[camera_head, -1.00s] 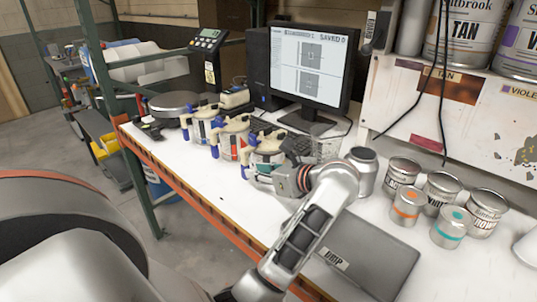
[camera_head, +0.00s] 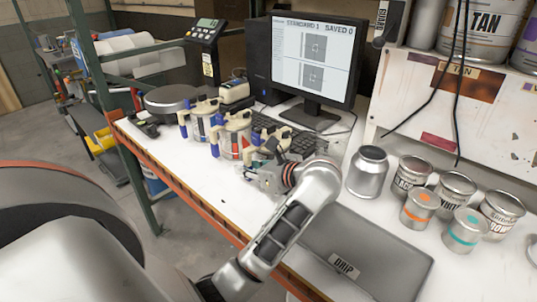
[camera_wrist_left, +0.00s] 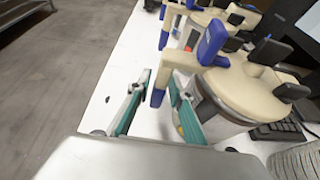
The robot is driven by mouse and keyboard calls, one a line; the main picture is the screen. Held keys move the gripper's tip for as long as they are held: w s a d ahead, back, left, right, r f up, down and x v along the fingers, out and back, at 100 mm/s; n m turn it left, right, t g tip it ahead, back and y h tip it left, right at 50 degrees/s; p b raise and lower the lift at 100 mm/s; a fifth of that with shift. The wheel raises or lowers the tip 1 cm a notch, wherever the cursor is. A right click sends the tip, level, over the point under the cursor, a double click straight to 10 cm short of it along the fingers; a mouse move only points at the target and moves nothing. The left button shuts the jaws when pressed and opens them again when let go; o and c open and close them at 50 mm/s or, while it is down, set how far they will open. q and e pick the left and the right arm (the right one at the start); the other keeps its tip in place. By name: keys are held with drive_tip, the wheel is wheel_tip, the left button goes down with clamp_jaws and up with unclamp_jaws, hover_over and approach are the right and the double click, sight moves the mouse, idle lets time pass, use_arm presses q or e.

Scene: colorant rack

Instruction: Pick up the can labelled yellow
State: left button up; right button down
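Three cans with cream lids and blue-tipped handles stand in a row on the white bench: one with a blue label (camera_head: 201,126), one with a red label (camera_head: 231,143), and the nearest can (camera_head: 273,148), partly hidden by my left gripper. My left gripper (camera_head: 253,175) is low beside the nearest can. In the left wrist view its two teal-padded fingers (camera_wrist_left: 155,105) are apart. A blue-tipped cream handle of the can (camera_wrist_left: 225,90) hangs between or just above them; contact is unclear. My right gripper is out of view.
A keyboard (camera_head: 290,133) and monitor (camera_head: 312,62) are behind. The bench's orange edge (camera_head: 190,190) runs left.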

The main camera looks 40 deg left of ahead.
use_arm(q)
drive_tip(key=shift+d, duration=0.15)
clamp_jaws()
drive_tip(key=shift+r, duration=0.1)
